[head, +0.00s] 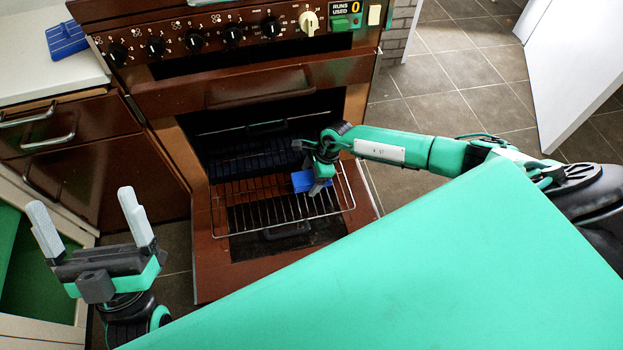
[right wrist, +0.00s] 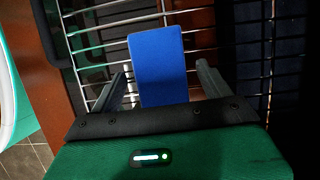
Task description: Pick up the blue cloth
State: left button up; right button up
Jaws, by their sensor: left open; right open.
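A flat blue rectangular piece (head: 303,181), which may be the blue cloth, lies on the pulled-out oven rack. In the right wrist view the blue piece (right wrist: 158,62) reaches between the two fingers, with a gap on each side. My right gripper (head: 318,170) is open over the rack, and its arm partly hides the piece in the head view. Another blue ribbed item (head: 67,40) lies on the white counter at the upper left. My left gripper (head: 88,212) is open and empty at the lower left, fingers pointing up, away from both blue items.
The oven door (head: 205,255) is folded down below the wire rack (head: 245,215). The stove's knob panel (head: 235,30) is above the opening. Drawers (head: 60,140) stand left of the oven. Tiled floor (head: 450,80) is clear on the right, near a white panel (head: 575,65).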

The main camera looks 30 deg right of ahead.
jog(key=shift+f, duration=0.1)
jog(key=c, duration=1.1)
jog(key=shift+o, duration=0.2)
